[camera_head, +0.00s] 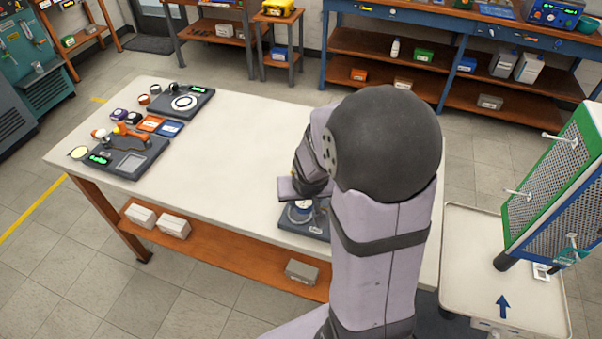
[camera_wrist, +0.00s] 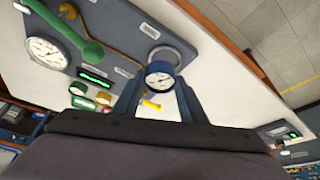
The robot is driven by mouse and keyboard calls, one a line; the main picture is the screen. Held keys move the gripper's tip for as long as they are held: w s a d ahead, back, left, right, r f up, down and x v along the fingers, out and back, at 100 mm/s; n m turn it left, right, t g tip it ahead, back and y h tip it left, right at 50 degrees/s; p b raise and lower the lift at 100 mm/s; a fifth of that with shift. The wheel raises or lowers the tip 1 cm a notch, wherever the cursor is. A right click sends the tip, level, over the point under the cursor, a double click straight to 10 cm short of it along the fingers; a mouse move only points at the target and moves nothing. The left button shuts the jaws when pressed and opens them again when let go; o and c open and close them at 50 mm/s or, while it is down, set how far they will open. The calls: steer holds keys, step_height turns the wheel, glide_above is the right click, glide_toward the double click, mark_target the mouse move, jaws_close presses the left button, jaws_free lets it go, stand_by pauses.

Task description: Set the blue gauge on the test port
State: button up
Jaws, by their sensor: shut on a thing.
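The blue gauge (camera_wrist: 161,78), with a white dial, is between the two fingers of my gripper (camera_wrist: 158,92) in the wrist view. My gripper is shut on it. Just beyond the gauge is a round grey fitting (camera_wrist: 181,53), which looks like the test port, on a dark grey bench plate (camera_wrist: 115,48). The gauge overlaps the fitting, and I cannot tell whether they touch.
The plate carries a large white gauge (camera_wrist: 43,53), a green lever (camera_wrist: 82,42), a brass pipe (camera_wrist: 113,42) and a green display (camera_wrist: 95,77). Dark trays with parts (camera_head: 148,160) are at the table's left. The white tabletop (camera_head: 235,150) between is clear. A cart (camera_head: 462,260) stands right.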

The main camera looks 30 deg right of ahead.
mark_target(300, 205)
steer(key=shift+a+f, duration=0.2)
steer(key=shift+f, duration=0.15)
steer(key=shift+w+r, duration=0.2)
steer(key=shift+w, duration=0.3)
steer(key=shift+w+r, duration=0.2)
steer(key=shift+w, duration=0.3)
steer(key=shift+f, duration=0.1)
steer(key=shift+f+b, duration=2.15)
steer(key=shift+f, duration=0.2)
steer(key=shift+f+b, duration=0.5)
steer(key=shift+b, duration=0.1)
steer(key=o, duration=1.1)
steer(key=shift+c, duration=1.2)
